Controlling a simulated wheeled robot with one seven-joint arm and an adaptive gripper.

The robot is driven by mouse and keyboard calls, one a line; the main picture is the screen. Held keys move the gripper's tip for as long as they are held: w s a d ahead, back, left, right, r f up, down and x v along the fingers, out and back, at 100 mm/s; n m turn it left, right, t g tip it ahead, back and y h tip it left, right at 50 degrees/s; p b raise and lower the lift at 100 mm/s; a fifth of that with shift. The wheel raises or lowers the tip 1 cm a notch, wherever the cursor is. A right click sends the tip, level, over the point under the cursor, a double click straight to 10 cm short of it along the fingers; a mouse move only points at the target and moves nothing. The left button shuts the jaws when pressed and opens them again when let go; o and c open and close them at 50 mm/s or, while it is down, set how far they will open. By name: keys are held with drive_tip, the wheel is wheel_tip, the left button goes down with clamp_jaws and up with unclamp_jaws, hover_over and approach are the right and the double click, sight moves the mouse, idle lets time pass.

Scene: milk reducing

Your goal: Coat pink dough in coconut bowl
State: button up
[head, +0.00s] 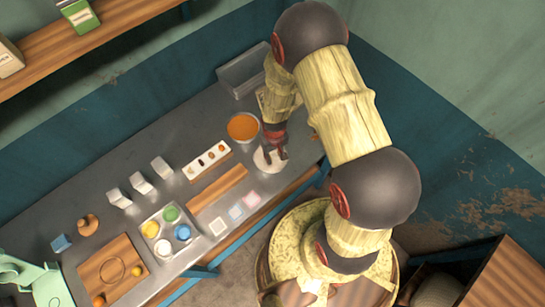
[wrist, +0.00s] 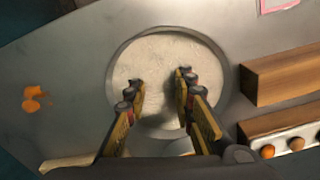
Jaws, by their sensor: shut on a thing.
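The coconut bowl (head: 264,165) is a round, shallow white dish near the table's right end. In the wrist view the bowl (wrist: 160,52) is filled with pale, grainy coconut. My gripper (head: 275,156) reaches down into it. In the wrist view the two fingers of my gripper (wrist: 158,88) stand apart over the coconut, with their tips low at its surface. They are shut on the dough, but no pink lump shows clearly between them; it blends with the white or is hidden.
An orange-filled bowl (head: 242,127) and an empty grey bin (head: 243,72) stand behind.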

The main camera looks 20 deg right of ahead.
drive_tip(key=shift+w+d, duration=0.15)
drive_tip(key=shift+w, duration=0.2)
drive_tip(key=shift+w+b, duration=0.3)
drive_tip(key=shift+s+a, duration=0.1)
drive_tip(key=shift+a, duration=0.45)
drive_tip(key=shift+s+a, duration=0.1)
drive_tip(key=shift+s, duration=0.2)
drive_tip(key=shift+s+d, duration=0.2)
drive_tip(key=shift+s, duration=0.05)
drive_tip(key=shift+w+d, duration=0.1)
drive_tip(key=shift+d, duration=0.3)
drive_tip(key=shift+w+b, duration=0.35)
drive_tip(key=shift+b, duration=0.05)
drive_tip(key=shift+w+a, duration=0.1)
drive_tip(key=shift+w, duration=0.1)
drive_tip(key=shift+a, duration=0.35)
